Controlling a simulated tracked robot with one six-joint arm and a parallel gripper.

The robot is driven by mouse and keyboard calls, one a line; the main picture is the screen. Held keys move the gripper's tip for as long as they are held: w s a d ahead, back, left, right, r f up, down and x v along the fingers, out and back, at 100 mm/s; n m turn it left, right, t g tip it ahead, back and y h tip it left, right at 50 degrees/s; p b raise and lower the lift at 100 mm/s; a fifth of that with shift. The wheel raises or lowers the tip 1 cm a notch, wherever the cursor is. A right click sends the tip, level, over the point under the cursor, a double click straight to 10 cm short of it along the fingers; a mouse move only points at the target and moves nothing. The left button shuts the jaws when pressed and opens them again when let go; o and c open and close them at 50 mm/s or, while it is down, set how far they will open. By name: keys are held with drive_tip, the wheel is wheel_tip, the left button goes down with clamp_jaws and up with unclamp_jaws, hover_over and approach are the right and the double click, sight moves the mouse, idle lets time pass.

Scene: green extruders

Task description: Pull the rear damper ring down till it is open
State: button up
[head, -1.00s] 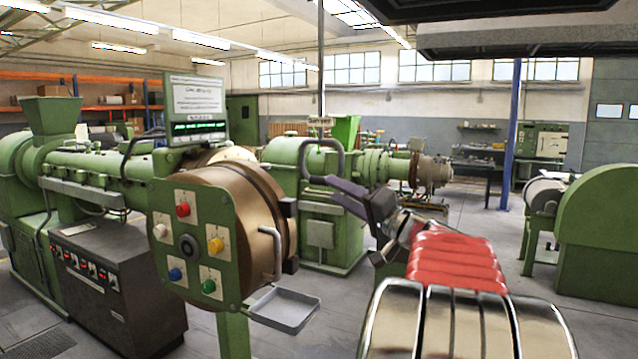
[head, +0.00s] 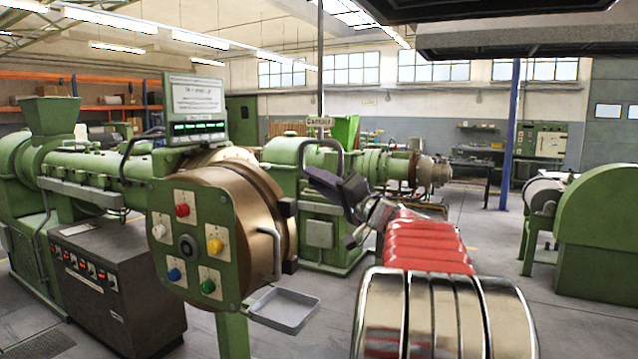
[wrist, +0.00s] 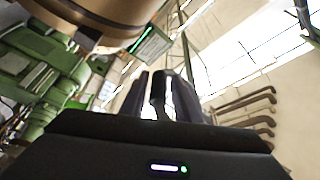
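A grey loop-shaped pull ring (head: 323,141) hangs below a small sign (head: 320,121) on a long vertical rod (head: 320,60) in the head view. The sign's lettering is hard to read. My gripper (head: 318,180) is at the ring's lower part, and its dark fingers cover the ring's bottom. In the wrist view, my gripper (wrist: 160,85) shows its fingers apart, with a dark curved bar (wrist: 158,88) between them, which looks like part of the ring. A light gap shows beside that bar, so the fingers do not look closed on it.
A green extruder with a bronze drum (head: 268,215) and a button panel (head: 190,240) stands left of my arm. A grey tray (head: 284,310) juts out below it. Another green extruder (head: 300,190) is behind the ring.

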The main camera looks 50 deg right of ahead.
drive_tip(key=shift+d+f, duration=0.15)
clamp_jaws()
drive_tip(key=shift+f, duration=0.1)
wheel_tip(320, 180, down, 7)
idle(0.4)
drive_tip(key=shift+o, duration=0.7)
unclamp_jaws()
drive_tip(key=shift+o, duration=0.8)
drive_tip(key=shift+r, duration=0.25)
drive_tip(key=shift+r, duration=0.15)
drive_tip(key=shift+s, duration=0.1)
